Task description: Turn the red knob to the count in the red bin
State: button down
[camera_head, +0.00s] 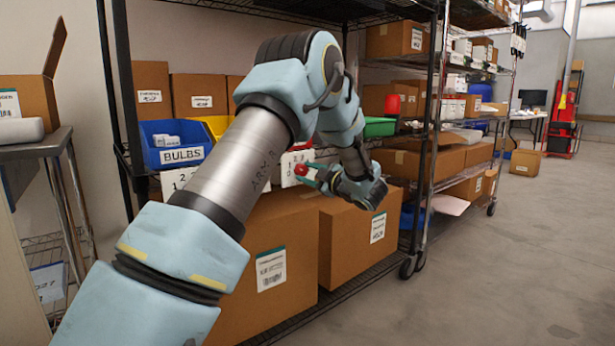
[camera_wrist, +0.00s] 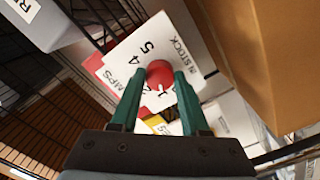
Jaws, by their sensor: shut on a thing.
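The red knob (camera_head: 301,169) sits on a white dial card among the bins on the shelf. In the wrist view the red knob (camera_wrist: 160,72) is between the green fingertips of my gripper (camera_wrist: 158,82), which is shut on it. The white card (camera_wrist: 135,57) shows 5, 4, "IN STOCK" and a partly hidden word ending in "MPS"; the lower digits are partly covered. I cannot make out the knob's pointer. A red edge (camera_wrist: 94,62), probably the red bin, shows beside the card; its contents are hidden. My gripper (camera_head: 313,173) also shows in the head view.
A blue bin (camera_head: 178,156) labelled BULBS, a yellow bin (camera_head: 216,124) and a green bin (camera_head: 379,127) share the shelf. Large cardboard boxes (camera_head: 345,240) stand below my gripper. Shelf posts (camera_head: 431,130) rise nearby. The floor (camera_head: 500,270) at the right is clear.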

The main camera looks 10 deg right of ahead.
jog(key=shift+f, duration=0.1)
jog(key=shift+c, duration=2)
grip_release()
jog(key=p+v, duration=0.1)
jog(key=v, duration=0.9)
jog(key=shift+s+d, duration=0.2)
jog(key=shift+s, duration=0.15)
